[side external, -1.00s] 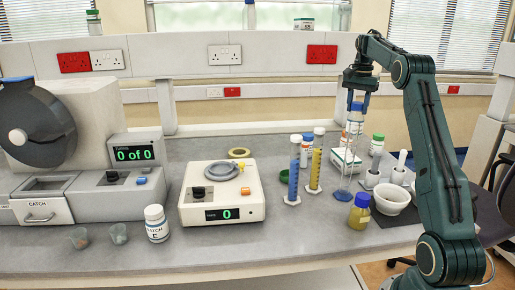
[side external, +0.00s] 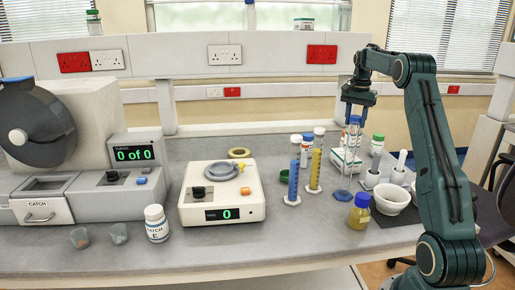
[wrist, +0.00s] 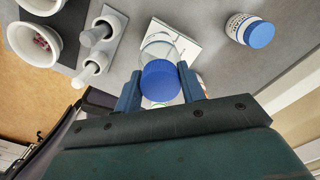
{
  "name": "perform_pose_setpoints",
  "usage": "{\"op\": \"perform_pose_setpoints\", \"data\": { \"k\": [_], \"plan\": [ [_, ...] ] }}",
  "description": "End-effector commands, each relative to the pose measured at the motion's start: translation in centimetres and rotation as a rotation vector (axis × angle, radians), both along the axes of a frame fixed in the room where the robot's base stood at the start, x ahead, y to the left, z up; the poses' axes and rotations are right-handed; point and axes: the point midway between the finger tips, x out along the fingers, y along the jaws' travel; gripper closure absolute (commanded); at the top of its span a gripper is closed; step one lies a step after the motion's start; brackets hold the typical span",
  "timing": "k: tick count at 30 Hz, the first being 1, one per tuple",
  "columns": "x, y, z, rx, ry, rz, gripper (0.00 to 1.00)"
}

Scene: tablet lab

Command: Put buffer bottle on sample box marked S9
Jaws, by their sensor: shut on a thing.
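My gripper (side external: 356,110) is shut on a blue-capped bottle (side external: 353,137), probably the buffer bottle. In the wrist view, its blue cap (wrist: 160,82) sits between the two fingertips (wrist: 159,88), with a clear round body beyond it. In the side view, a clear measuring cylinder partly overlaps the bottle. A white box with print (wrist: 188,40) lies below and beyond the bottle in the wrist view. The white box also shows near the cylinder in the side view (side external: 340,167). I cannot read S9 on it, nor tell whether the bottle touches it.
A clear cylinder on a blue base (side external: 343,195) stands in front of the box. Blue and yellow cylinders (side external: 315,172) stand left.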

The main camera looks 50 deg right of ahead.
Motion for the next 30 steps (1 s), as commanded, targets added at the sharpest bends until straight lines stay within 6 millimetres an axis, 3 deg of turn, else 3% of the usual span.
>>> {"op": "perform_pose_setpoints", "data": {
  "k": [9, 22, 23, 24, 26, 30],
  "plan": [
    [0.0, 0.0, -2.9, 0.0, 0.0, 0.0, 1.0],
    [0.0, 0.0, -3.3, 0.0, 0.0, 0.0, 1.0],
    [0.0, 0.0, -3.4, 0.001, 0.001, 0.0, 0.59],
    [0.0, 0.0, -3.4, 0.001, 0.001, 0.0, 0.51],
    [0.0, 0.0, -3.4, 0.001, 0.001, 0.0, 0.39],
    [0.0, 0.0, -3.4, 0.001, 0.001, 0.0, 0.38]
  ]
}}
